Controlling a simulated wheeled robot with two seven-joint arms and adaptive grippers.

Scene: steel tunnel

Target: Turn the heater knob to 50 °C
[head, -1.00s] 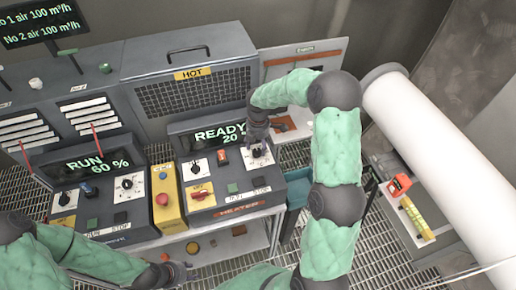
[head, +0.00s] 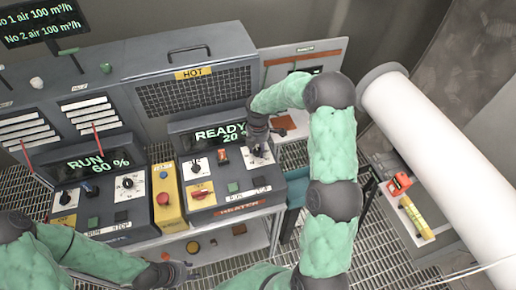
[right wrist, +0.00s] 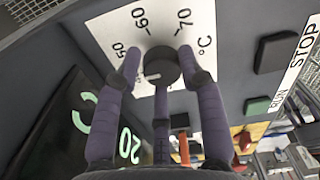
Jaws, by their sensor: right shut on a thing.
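The heater knob (right wrist: 162,66) is a dark round knob on a white scale plate (right wrist: 198,18) marked 50, 60, 70 and °C in the right wrist view. A short white mark shows on the knob's lower left; its exact reading is unclear. My right gripper (right wrist: 158,62) has its fingers around the knob and is shut on it. In the head view my right gripper (head: 257,147) hides much of the knob. The heater display (head: 220,133) reads READY 20. My left gripper (head: 186,272) is low at the left, away from the panel; its opening is unclear.
Left of the scale plate are a small dial, a red switch (head: 222,156) and a red rotary handle (head: 201,194). RUN and STOP buttons sit below. A yellow box (head: 167,198) with a red button stands to the left. A white pipe (head: 435,165) runs along the right.

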